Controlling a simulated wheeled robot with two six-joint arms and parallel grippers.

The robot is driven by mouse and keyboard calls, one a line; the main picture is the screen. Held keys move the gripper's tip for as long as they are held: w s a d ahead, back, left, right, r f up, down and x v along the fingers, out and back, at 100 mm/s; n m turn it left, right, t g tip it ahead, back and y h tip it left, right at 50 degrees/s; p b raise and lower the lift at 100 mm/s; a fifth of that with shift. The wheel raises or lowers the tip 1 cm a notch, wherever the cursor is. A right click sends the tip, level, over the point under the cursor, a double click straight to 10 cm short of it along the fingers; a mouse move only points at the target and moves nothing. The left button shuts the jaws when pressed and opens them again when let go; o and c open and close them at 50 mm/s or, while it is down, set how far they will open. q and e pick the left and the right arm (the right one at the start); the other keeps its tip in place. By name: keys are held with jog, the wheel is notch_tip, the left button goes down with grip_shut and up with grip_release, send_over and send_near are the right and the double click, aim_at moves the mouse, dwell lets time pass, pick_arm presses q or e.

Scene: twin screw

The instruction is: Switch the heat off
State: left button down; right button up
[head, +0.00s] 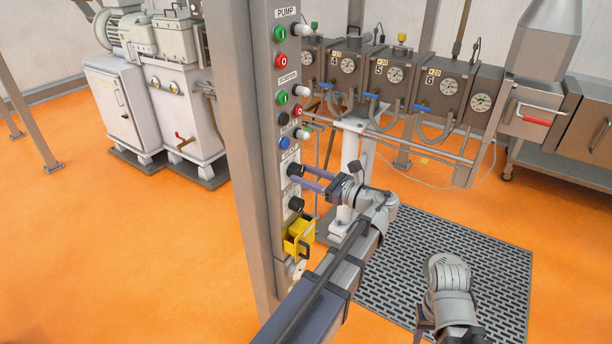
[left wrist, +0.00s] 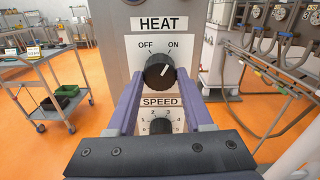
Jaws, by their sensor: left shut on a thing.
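The black HEAT knob (left wrist: 159,72) sits on the control column in the left wrist view, under the OFF and ON marks. My left gripper (left wrist: 159,84) is shut on this knob, with one purple finger on each side. In the head view my left gripper (head: 301,176) reaches the column from the right, at the knob (head: 295,170). My right gripper (head: 422,328) is partly visible at the bottom, away from the column; its fingers are too hidden to read.
The SPEED knob (left wrist: 161,126) is just below, partly hidden by my gripper. Buttons and a yellow switch box (head: 299,232) share the column (head: 256,130). Machine barrels with gauges (head: 394,75) stand behind. A grey trolley (left wrist: 45,88) stands at left in the wrist view.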

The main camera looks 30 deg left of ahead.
pick_arm(q)
jog(key=n, duration=0.5)
jog(key=shift+n, duration=0.3)
jog(key=n, duration=0.5)
jog(key=shift+n, duration=0.7)
jog(key=shift+c, duration=1.5)
grip_release()
jog(key=d, duration=0.7)
jog(key=shift+s+d, duration=0.3)
jog(key=shift+d, duration=0.1)
